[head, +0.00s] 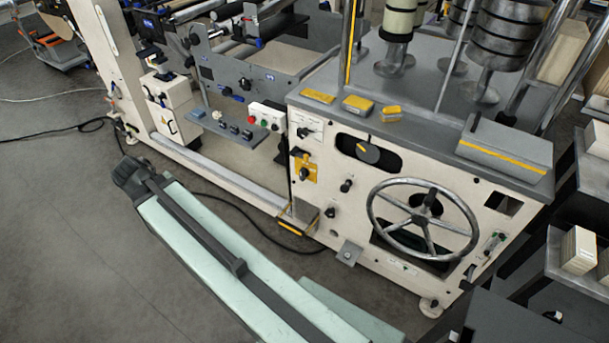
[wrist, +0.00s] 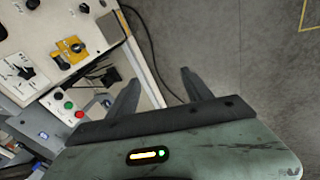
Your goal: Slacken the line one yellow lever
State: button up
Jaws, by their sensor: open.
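A yellow plate (head: 304,170) with a dark and yellow lever-like fitting is on the left part of the cream machine front. It also shows at upper left in the wrist view (wrist: 70,47). Which way the lever is set is too small to tell. My gripper (head: 126,172) is in front of the machine, to the left of the plate and apart from it. In the wrist view my gripper (wrist: 158,80) has its two dark fingers spread, with nothing between them. The plate is to the left of the fingers there.
A large handwheel (head: 423,220) and a black dial (head: 368,151) with a yellow mark are right of the plate. A button box (head: 266,115) is at its upper left. A yellow-edged pedal (head: 292,226) is low down. A black cable crosses the floor. Grey floor (head: 60,230) is clear at left.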

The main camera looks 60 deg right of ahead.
jog(key=d+f+h+b, duration=0.4)
jog(key=d+f+b, duration=0.55)
jog(key=d, duration=0.45)
jog(key=n+g+h+b, duration=0.15)
jog(key=h+b, duration=0.85)
jog(key=b, duration=1.7)
send_near(305, 160)
jog(key=d, duration=0.9)
jog(key=shift+d+r, duration=0.2)
jog(key=shift+d, duration=0.05)
grip_shut()
jog(key=shift+a, duration=0.1)
